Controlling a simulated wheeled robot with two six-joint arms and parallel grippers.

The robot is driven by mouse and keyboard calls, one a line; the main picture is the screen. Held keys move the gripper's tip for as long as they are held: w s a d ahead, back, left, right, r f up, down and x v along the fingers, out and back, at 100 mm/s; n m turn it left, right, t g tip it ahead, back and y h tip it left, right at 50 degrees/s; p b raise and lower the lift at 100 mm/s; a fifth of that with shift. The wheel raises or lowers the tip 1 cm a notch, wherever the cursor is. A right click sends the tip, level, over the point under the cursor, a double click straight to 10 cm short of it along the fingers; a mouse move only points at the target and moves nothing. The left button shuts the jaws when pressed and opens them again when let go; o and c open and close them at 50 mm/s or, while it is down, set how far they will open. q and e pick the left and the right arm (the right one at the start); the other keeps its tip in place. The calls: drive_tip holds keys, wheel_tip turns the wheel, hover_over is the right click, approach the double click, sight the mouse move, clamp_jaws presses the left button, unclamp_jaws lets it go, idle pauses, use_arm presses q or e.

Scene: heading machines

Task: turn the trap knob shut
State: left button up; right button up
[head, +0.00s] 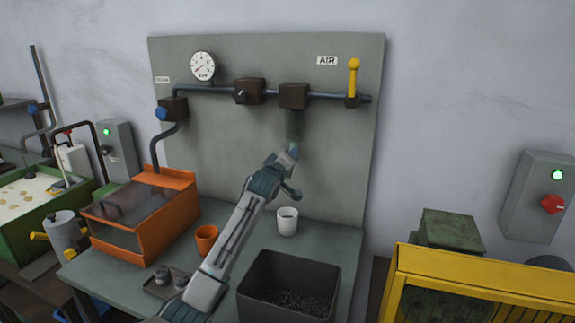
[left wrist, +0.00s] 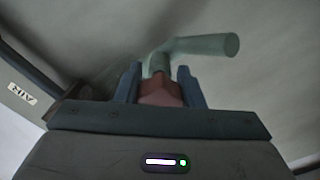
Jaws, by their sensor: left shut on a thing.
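The trap hangs under the right-hand brown block (head: 293,95) on the air pipe, as a dark, see-through bowl (head: 294,125). My left gripper (head: 293,150) reaches up to the bottom of this bowl; the knob is hidden there in the head view. In the left wrist view, the two blue fingers of my left gripper (left wrist: 158,85) are shut on a reddish knob (left wrist: 160,93), one finger on each side. The knob's turn angle cannot be told. My right gripper is not in view.
A white cup (head: 287,221) and a dark bin (head: 290,285) stand on the bench below. An orange cup (head: 206,238) and an orange box (head: 140,215) are at left. The yellow lever (head: 353,80) stands upright at the pipe's right end.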

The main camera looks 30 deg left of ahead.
use_arm(q)
drive_tip(key=shift+f+n+b, duration=0.15)
drive_tip(key=shift+n+b, duration=0.35)
drive_tip(key=shift+n, duration=0.4)
drive_tip(key=n+b, duration=0.1)
drive_tip(key=n, duration=0.1)
drive_tip(key=shift+n, duration=0.3)
drive_tip(key=shift+n+b, duration=0.75)
drive_tip(key=shift+n, duration=0.25)
drive_tip(key=shift+r+n, duration=0.2)
drive_tip(key=shift+n, duration=0.3)
drive_tip(key=shift+b, duration=0.3)
drive_tip(key=shift+n, duration=0.3)
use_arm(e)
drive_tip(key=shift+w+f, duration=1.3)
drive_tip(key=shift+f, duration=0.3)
use_arm(q)
drive_tip(key=shift+r, duration=0.1)
